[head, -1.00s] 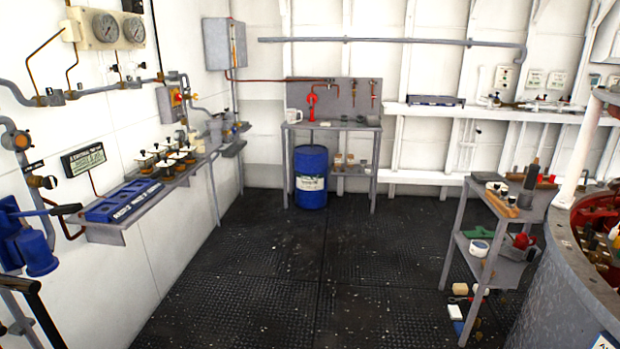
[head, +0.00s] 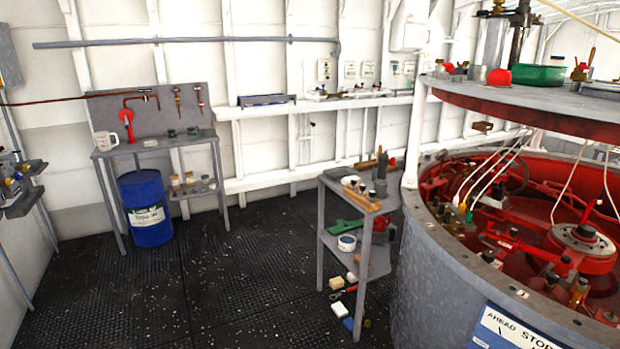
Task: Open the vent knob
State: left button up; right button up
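I cannot make out a vent knob for certain. A large round grey machine (head: 430,255) with a red interior fills the right side of the head view. Neither of my grippers is in view.
A grey bench (head: 150,146) with a mug (head: 105,141) stands at the back left, a blue drum (head: 147,208) below it. A narrow grey rack (head: 335,190) with tools stands against the machine. A wall shelf (head: 320,104) runs behind. The dark floor (head: 240,285) at front left is clear.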

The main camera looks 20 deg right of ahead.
aim_at(552, 278)
jog(key=i+z, duration=0.25)
jog(key=z, duration=0.15)
jog(key=i+j+z, duration=0.15)
jog(key=z, duration=0.25)
jog(key=i+j+z, duration=0.2)
jog(key=z, duration=0.15)
jog(key=i+j, duration=0.05)
jog(key=i, duration=0.05)
